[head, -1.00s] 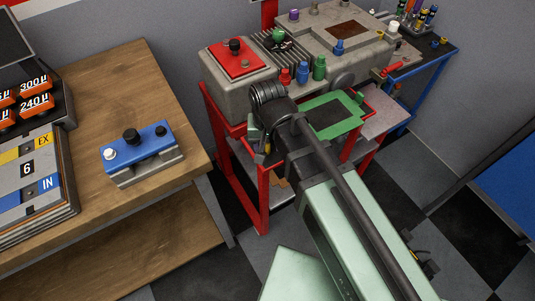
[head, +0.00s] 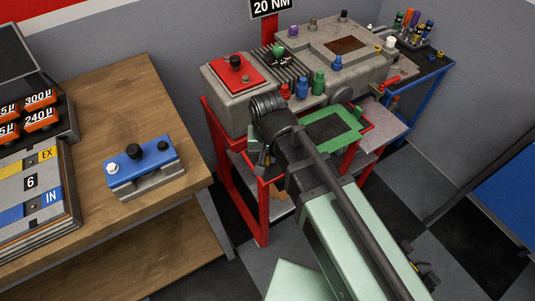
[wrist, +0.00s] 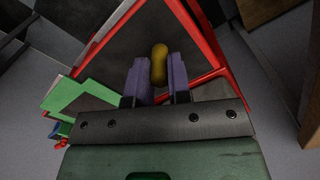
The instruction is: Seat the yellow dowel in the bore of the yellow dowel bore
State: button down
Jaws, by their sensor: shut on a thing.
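The yellow dowel (wrist: 159,62) shows in the wrist view as a short, rounded, dull-yellow piece. My gripper (wrist: 159,80) is shut on it, with purple-grey fingers on either side; the dowel sticks out past the fingertips. In the head view my wrist hangs in front of the red stand (head: 262,215), and the fingers and dowel are hidden behind it. I cannot make out a yellow dowel bore for certain in either view. A small yellow spot (head: 378,48) shows on the grey engine block, too small to identify.
The grey engine block (head: 305,50) on the red stand carries several coloured plugs. A green-framed panel (head: 335,133) lies beside my wrist. A blue cart (head: 445,80) stands at back right. A wooden bench (head: 85,110) with a blue-topped fixture (head: 140,165) is at left.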

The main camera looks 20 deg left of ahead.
notch_tip(320, 180, up, 19)
jog(key=p, duration=1.8)
